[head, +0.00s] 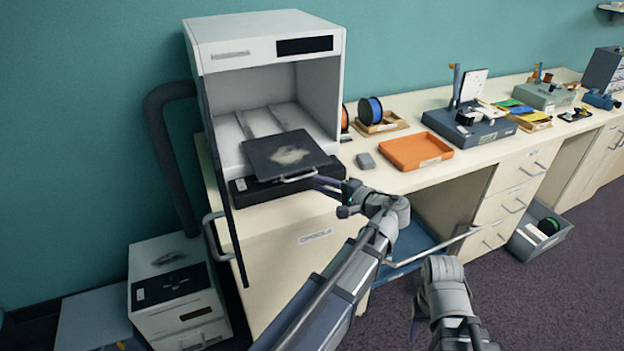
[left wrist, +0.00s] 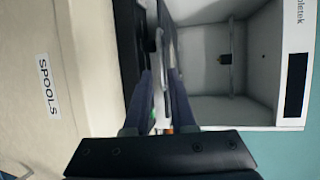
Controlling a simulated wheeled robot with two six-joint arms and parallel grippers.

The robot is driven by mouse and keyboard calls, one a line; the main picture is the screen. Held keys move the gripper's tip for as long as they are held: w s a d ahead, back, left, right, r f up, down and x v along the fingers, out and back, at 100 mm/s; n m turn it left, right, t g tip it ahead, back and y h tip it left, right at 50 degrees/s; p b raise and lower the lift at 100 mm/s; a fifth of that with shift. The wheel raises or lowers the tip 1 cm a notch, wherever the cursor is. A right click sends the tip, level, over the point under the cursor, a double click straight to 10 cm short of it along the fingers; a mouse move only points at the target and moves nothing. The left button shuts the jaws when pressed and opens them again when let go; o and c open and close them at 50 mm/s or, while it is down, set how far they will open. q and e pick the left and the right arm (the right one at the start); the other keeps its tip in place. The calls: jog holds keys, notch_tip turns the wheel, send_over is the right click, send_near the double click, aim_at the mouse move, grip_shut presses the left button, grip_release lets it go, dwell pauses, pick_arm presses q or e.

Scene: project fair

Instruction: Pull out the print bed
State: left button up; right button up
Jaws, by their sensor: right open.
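The print bed (head: 270,148) is a dark square plate with a pale smudged patch. It sticks out of the open front of the white printer (head: 265,28), with bare rails visible behind it. A thin metal handle (head: 297,178) is on its front edge. My left gripper (head: 320,183) is at the right end of this handle. In the left wrist view its fingers (left wrist: 161,75) close in around a thin light part at the bed's edge; the exact contact is partly hidden. My right gripper (head: 442,332) is open and empty, low in front of the bench.
The printer's dark door (head: 229,225) hangs open on the left. A grey bin (head: 527,241) is on the floor.

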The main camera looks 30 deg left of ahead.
pick_arm(q)
jog(key=shift+v, duration=1.05)
jog(key=s+d+f+g+h+p, duration=0.2)
jog(key=s+d+f+h, duration=0.5)
jog(key=s+d, duration=0.2)
jog(key=s+d+f+g+h+p, duration=0.2)
jog(key=s+d+f+h, duration=0.4)
jog(key=s+d, duration=0.3)
jog(key=d+g, duration=0.1)
jog(key=d, duration=0.1)
jog(key=shift+s+d+f+n+h, duration=0.25)
jog(key=shift+d+f+n+h, duration=0.05)
jog(key=shift+d+f+h, duration=0.1)
